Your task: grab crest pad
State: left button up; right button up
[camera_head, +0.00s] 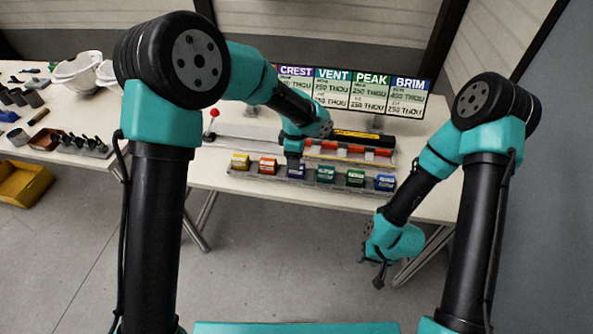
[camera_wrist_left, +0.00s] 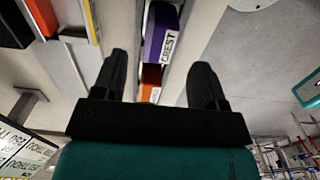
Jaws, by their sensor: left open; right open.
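The crest pad (camera_wrist_left: 162,34) is a purple block with a white label reading CREST. In the left wrist view it lies ahead of my left gripper (camera_wrist_left: 160,78), between the lines of its two open fingers and apart from them. In the head view the purple crest pad (camera_head: 297,170) sits in the row of coloured blocks on the tray, under my left gripper (camera_head: 293,158). My left gripper is open and empty. My right gripper (camera_head: 379,275) is open and empty, low in front of the table edge at the right.
The tray (camera_head: 340,188) also holds yellow, orange (camera_head: 267,165), teal, green (camera_head: 356,178) and blue blocks. Behind it stand a rack with red and black parts (camera_head: 350,148) and a sign board (camera_head: 372,93). White helmet shells (camera_head: 75,72) and dark tools are at the left.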

pick_arm(q)
notch_tip(320, 180, down, 5)
jog(key=shift+d+f, duration=0.1)
dwell(0.3)
jog(key=c, duration=1)
